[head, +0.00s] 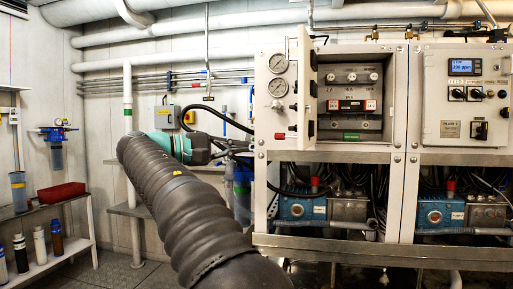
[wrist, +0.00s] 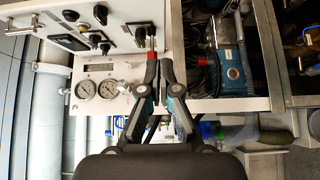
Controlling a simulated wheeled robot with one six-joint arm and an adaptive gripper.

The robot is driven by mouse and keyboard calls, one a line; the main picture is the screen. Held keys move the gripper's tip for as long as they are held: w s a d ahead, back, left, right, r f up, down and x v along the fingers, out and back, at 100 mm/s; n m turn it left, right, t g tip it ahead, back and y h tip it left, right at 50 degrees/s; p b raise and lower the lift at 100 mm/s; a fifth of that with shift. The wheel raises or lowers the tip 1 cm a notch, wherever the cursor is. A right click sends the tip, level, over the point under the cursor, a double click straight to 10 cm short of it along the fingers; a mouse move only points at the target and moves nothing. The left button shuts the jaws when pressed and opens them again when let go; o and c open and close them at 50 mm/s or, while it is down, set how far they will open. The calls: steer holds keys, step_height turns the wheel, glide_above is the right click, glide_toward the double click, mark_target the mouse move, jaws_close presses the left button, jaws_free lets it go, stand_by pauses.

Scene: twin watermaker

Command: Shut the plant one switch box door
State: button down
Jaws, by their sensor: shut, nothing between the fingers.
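The plant one switch box door (head: 309,92) stands open at the left of its box, seen nearly edge-on in the head view. The switch box interior (head: 355,80) is exposed, with grey modules and a green label. My gripper (head: 245,151) is at the left of the cabinet, below the gauges and left of the door. In the wrist view my gripper (wrist: 160,68) has its fingers together and empty, in front of a white panel. That view shows a white face with black knobs (wrist: 100,14) beyond the gauges, seemingly the door's outer side. Contact with the door cannot be told.
Two pressure gauges (head: 278,62) and a red-tipped valve (head: 284,135) sit on the panel close to my gripper. A closed plant two box (head: 463,98) stands right. Blue pumps (head: 302,209) and hoses lie below. A shelf with bottles (head: 38,244) stands far left.

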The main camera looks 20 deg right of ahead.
steer(key=s+d+b, duration=0.1)
steer(key=s+d, duration=0.1)
steer(key=d, duration=0.9)
steer(key=shift+d, duration=0.4)
steer(key=shift+s+f, duration=0.1)
